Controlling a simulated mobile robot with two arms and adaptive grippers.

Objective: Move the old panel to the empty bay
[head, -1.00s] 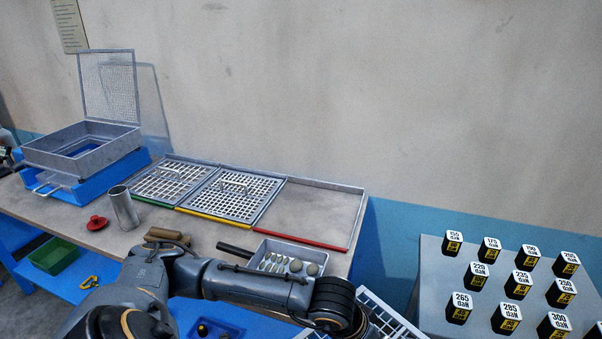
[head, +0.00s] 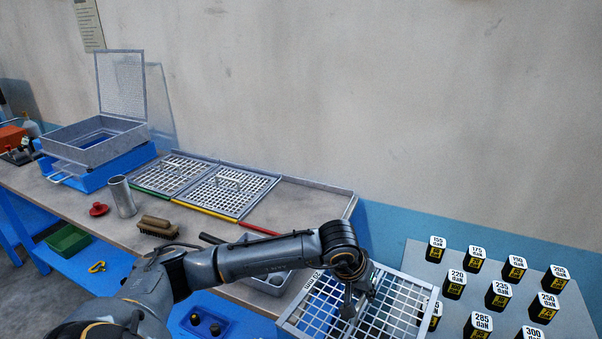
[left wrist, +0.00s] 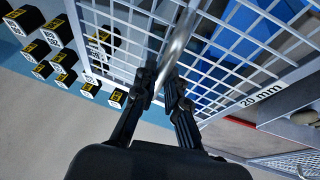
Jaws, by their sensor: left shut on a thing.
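My left gripper (head: 352,301) is shut on the handle of a grey grid panel (head: 304,305) and holds it tilted in front of the bench's right end. In the left wrist view the fingers (left wrist: 166,84) close on the shiny handle, and the panel's frame (left wrist: 285,91) reads "20 mm". The empty bay (head: 310,207), with a red front edge, lies on the bench at the right of the row. The arm covers part of its front. Two other grid panels, one (head: 168,175) behind a green edge and one (head: 232,192) behind a yellow edge, fill the neighbouring bays. My right gripper is not in view.
Several black and yellow labelled blocks (head: 456,285) stand on a grey board (head: 427,270) at the right, close to the held panel. A tray (head: 265,285) lies under my arm. A metal cup (head: 122,197) and a brush (head: 155,227) stand farther left.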

